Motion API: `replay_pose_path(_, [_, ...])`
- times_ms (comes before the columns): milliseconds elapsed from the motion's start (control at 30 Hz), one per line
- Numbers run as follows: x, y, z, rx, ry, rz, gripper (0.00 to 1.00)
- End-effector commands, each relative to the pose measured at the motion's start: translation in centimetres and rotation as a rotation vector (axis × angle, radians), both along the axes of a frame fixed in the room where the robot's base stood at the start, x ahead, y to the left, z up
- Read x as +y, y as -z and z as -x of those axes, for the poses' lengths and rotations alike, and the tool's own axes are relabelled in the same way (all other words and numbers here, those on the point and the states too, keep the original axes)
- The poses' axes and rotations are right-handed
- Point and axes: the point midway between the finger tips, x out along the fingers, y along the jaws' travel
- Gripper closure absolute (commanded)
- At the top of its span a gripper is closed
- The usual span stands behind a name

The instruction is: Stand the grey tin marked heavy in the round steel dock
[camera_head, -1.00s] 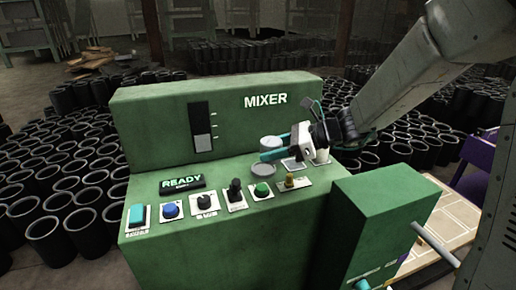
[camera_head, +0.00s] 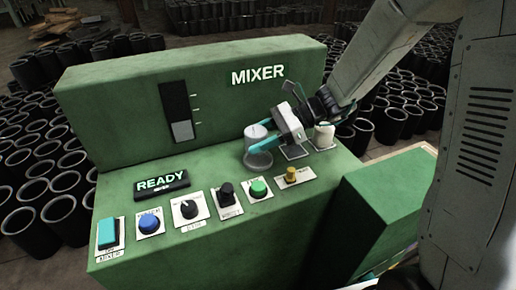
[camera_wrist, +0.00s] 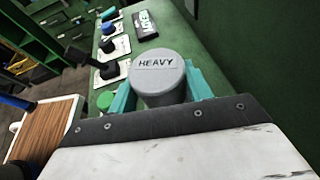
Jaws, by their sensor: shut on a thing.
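The grey tin (camera_head: 256,131) is upright between the teal fingers of my gripper (camera_head: 267,139), which is shut on it. In the wrist view, its round lid (camera_wrist: 158,72) reads HEAVY, with a finger of my gripper (camera_wrist: 160,95) on each side. The round steel dock (camera_head: 258,161) is on the green console, right at and below the tin in the head view. The tin's lower end is partly hidden by a finger, and I cannot tell whether it touches the dock. The dock is hidden in the wrist view.
A row of controls, including a green button (camera_head: 258,188) and a yellow knob (camera_head: 292,174), runs along the front. The READY display (camera_head: 161,184) is at left, and the tall MIXER panel (camera_head: 130,90) rises behind.

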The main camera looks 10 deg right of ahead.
Motion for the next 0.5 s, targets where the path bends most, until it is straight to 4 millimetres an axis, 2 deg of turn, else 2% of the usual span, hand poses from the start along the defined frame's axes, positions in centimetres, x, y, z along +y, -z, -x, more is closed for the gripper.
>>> replay_pose_path(267, [-0.1,3.4,0.0,0.002,0.002,0.000,0.79])
replay_pose_path(500, [-0.1,3.6,0.0,-0.001,0.003,0.000,0.79])
